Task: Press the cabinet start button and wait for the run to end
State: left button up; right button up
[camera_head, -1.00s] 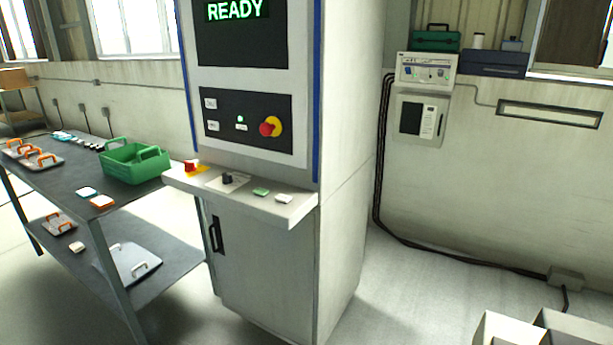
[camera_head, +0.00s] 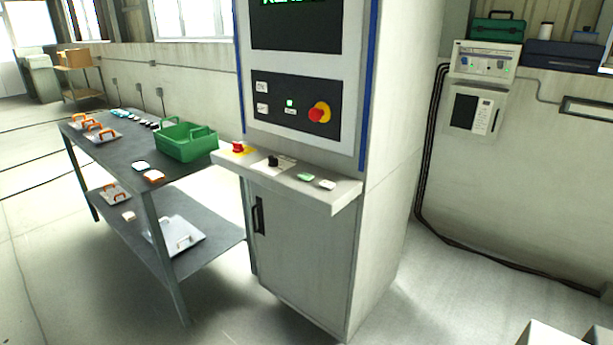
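The control cabinet (camera_head: 305,235) stands in the middle of the view. Its dark screen (camera_head: 296,22) shows green text cut off by the top edge of the picture. The panel below has a lit green lamp (camera_head: 289,103) and a red knob on yellow (camera_head: 319,113). Labels are too small to read. Neither of my grippers is in view.
A grey two-tier table (camera_head: 115,160) stands left of the cabinet, with a green tote (camera_head: 186,142) and several handled plates. A wall unit (camera_head: 472,112) and black cables (camera_head: 420,200) are at the right. A pale block (camera_head: 545,335) is at bottom right. Floor shows in front.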

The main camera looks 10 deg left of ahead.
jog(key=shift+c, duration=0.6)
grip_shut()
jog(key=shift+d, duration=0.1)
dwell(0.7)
